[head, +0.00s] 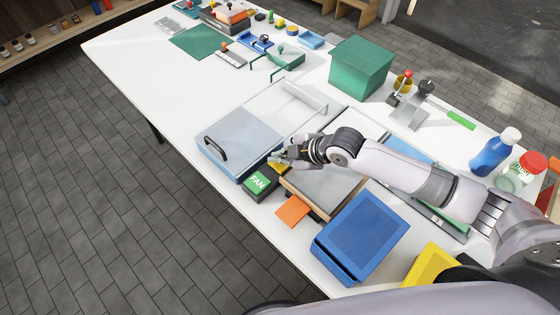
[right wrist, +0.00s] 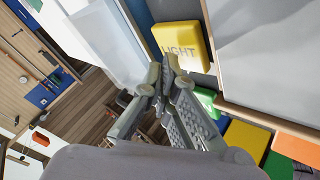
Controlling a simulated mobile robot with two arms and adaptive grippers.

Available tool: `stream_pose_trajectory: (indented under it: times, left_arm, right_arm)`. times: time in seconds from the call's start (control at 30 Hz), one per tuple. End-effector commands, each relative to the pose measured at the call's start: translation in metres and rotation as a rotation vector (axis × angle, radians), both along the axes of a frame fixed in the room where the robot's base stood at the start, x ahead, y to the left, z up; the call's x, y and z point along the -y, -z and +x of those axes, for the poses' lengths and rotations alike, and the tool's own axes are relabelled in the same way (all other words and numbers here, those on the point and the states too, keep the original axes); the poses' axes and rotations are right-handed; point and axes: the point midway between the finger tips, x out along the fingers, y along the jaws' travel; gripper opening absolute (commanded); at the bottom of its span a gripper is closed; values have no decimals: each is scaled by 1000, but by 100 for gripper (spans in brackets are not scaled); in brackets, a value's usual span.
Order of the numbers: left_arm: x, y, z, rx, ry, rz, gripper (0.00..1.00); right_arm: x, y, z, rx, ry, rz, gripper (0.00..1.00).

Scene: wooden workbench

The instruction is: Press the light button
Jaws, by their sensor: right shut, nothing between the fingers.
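The yellow button marked LIGHT (right wrist: 181,46) shows clearly in the right wrist view, just beyond my fingertips. In the head view only a small yellow part of the light button (head: 277,168) shows beneath my right gripper (head: 279,157). The fingers of my right gripper are shut and empty, and their tips (right wrist: 164,72) are close to the near edge of the button. I cannot tell if they touch it. My left gripper is not in view.
A dark box with a green FAN face (head: 258,182) stands beside the light button. A lidded tray with a dark handle (head: 238,137) lies behind, and a blue bin (head: 362,235) and orange piece (head: 292,210) lie nearer. The white table's left end (head: 150,60) has free room.

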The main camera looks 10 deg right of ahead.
Motion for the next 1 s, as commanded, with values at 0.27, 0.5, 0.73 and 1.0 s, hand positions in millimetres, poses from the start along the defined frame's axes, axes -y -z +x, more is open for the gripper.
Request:
stream_pose_trajectory:
  times: [0.27,0.5,0.73,1.0]
  left_arm:
    - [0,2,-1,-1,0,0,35]
    - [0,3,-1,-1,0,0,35]
    - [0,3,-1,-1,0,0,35]
    - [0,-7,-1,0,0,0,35]
  right_arm:
    - [0,4,0,-1,-1,0,0]
    - [0,7,0,-1,0,-1,0]
    - [0,9,0,-1,0,-1,0]
    - [0,-1,0,-1,0,-1,0]
